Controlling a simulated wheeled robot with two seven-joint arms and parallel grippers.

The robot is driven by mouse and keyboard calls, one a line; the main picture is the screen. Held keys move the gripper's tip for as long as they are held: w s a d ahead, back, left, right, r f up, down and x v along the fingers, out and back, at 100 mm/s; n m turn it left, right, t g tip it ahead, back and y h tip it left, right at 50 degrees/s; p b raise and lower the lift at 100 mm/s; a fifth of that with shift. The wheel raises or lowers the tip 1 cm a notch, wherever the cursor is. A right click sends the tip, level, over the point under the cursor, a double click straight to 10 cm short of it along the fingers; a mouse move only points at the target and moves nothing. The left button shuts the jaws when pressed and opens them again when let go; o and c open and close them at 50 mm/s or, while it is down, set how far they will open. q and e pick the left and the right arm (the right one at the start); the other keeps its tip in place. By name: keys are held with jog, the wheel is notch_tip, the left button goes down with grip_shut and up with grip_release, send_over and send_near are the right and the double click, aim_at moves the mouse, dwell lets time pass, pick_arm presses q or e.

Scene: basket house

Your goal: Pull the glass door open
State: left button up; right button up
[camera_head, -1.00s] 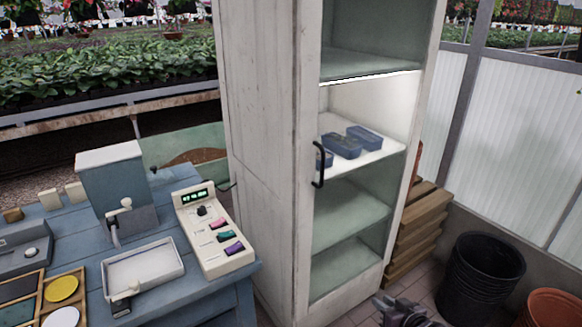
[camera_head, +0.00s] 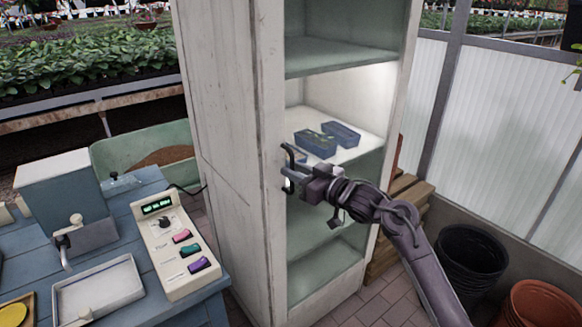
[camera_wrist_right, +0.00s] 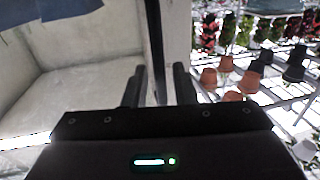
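The tall white cabinet (camera_head: 225,140) stands in the middle of the head view. Its glass door (camera_head: 325,255) looks shut, with the shelves visible through it. The dark upright door handle (camera_head: 286,152) is at the door's left edge, and it also shows in the right wrist view (camera_wrist_right: 156,45) as a dark bar. My right gripper (camera_head: 291,172) is at the handle, partly covering it. In the right wrist view the two fingers (camera_wrist_right: 160,88) stand apart, one on each side of the bar, with gaps visible. My left gripper is not in view.
Blue containers (camera_head: 316,144) sit on a lit shelf behind the glass. A blue table (camera_head: 115,215) with a control box (camera_head: 175,245) and white tray (camera_head: 98,290) is at the left. Black pots (camera_head: 470,262) and wooden boards (camera_head: 385,240) stand at the right.

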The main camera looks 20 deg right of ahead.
jog(key=shift+w+a, duration=0.3)
jog(key=shift+w, duration=0.2)
grip_shut()
